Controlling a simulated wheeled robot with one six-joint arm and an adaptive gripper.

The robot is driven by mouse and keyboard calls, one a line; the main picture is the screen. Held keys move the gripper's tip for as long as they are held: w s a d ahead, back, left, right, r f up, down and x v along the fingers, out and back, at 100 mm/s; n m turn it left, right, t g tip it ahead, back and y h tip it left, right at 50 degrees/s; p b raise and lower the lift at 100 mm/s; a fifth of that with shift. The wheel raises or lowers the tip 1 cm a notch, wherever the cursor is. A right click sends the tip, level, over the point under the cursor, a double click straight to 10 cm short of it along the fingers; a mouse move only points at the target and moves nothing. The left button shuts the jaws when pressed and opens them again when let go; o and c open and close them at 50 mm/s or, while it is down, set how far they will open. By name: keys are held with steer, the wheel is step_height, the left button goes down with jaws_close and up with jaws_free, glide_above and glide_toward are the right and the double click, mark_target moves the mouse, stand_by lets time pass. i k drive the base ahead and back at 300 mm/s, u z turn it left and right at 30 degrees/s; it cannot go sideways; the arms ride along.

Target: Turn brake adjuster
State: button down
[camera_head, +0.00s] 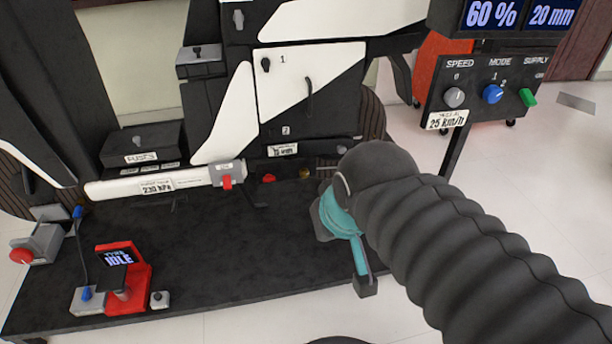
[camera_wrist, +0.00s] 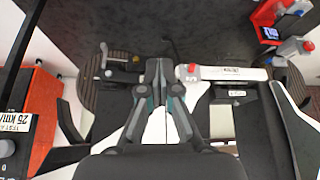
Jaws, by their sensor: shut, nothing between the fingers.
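My gripper (camera_wrist: 163,68) shows in the wrist view with its two fingers together and nothing between them. In the head view its fingertips are hidden behind my own wrist and arm. A small brass fitting (camera_head: 304,172) sits low on the rig, left of my wrist, and shows in the wrist view (camera_wrist: 136,58) left of the fingertips. A pale metal lever (camera_wrist: 104,56) lies beside it. I cannot tell for sure which of these is the brake adjuster. The fingertips look apart from both, though depth is unclear.
A white cylinder (camera_head: 130,187) with a red valve (camera_head: 227,182) lies along the rig's lower edge. A red knob (camera_head: 268,178) is near it. A red tyre unit (camera_head: 130,285) reads IDLE at front left. A control panel (camera_head: 490,92) stands right. The dark platform's middle is clear.

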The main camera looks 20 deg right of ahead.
mark_target(304, 173)
steer(key=z, duration=2.3)
steer(key=k, duration=0.95)
steer(key=u, duration=1.5)
steer(key=i, duration=0.5)
